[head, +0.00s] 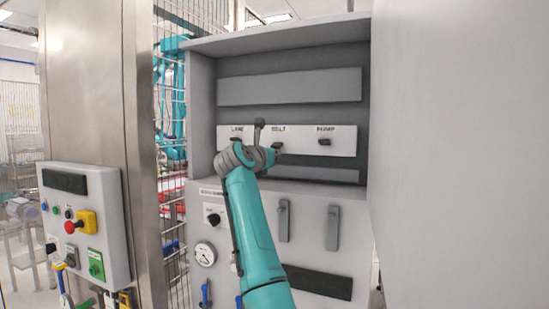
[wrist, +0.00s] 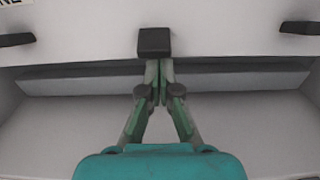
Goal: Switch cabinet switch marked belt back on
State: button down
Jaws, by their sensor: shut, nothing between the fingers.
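The white switch panel (head: 300,136) in the open cabinet carries labels that seem to read LANE, BELT and PUMP. The dark belt switch (head: 277,146) sits under the middle label, just right of my wrist. In the wrist view the belt switch (wrist: 153,42) shows as a dark block in the middle. My gripper (wrist: 157,68) is shut and empty, its fingertips right under that block. I cannot tell whether they touch it. My wrist hides most of the gripper in the head view. The pump switch (head: 324,141) shows at right, and also in the wrist view (wrist: 301,28).
The lane switch (wrist: 16,40) is at the left in the wrist view. Below the panel is a recess with a grey bar (wrist: 230,80). The lower cabinet front has handles (head: 333,228) and a gauge (head: 204,254). A large pale surface (head: 460,150) bounds the right side.

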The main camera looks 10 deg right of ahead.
jog(key=shift+s+a+r, duration=0.15)
jog(key=shift+s+r, duration=0.05)
jog(key=shift+r, duration=0.35)
dwell(0.5)
jog(key=shift+s+a+r, duration=0.1)
jog(key=shift+s+r, duration=0.05)
jog(key=shift+r, duration=0.45)
jog(key=f, duration=0.3)
jog(key=shift+s+a+f, duration=0.35)
jog(key=s+a+r, duration=0.4)
jog(key=s+r, duration=0.2)
jog(key=shift+s+a, duration=0.3)
jog(key=shift+s, duration=0.05)
